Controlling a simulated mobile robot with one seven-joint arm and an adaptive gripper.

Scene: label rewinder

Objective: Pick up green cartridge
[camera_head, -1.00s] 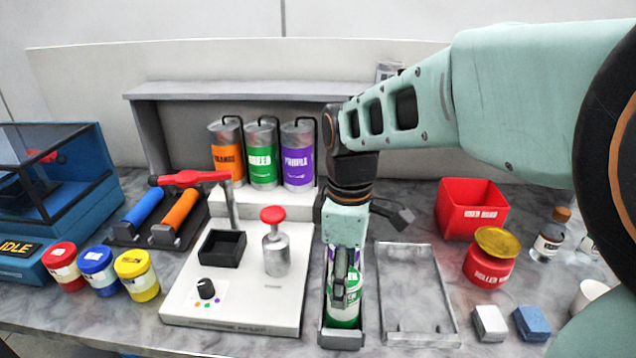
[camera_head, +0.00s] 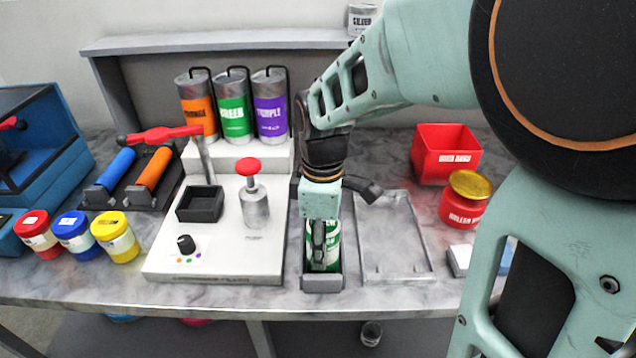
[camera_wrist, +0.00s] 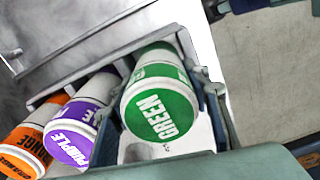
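The green cartridge (camera_wrist: 160,105), a white cylinder with a green band marked GREEN, is at the right end of a row in the wrist view, at the narrow grey tray. Purple (camera_wrist: 72,140) and orange (camera_wrist: 24,146) cartridges lie to its left. In the head view my gripper (camera_head: 320,245) points down over the narrow tray (camera_head: 322,284), with the green cartridge (camera_head: 331,255) partly hidden behind it. In the wrist view my fingers (camera_wrist: 160,112) lie close along both sides of the green cartridge. Whether they press on it is not clear.
A white machine base (camera_head: 215,255) with a red-topped stamp (camera_head: 255,205) stands just left of the tray. An empty grey frame (camera_head: 400,278) lies to the right. A red bin (camera_head: 440,160) and red jar (camera_head: 462,207) stand farther right. Labelled cans (camera_head: 232,110) stand behind.

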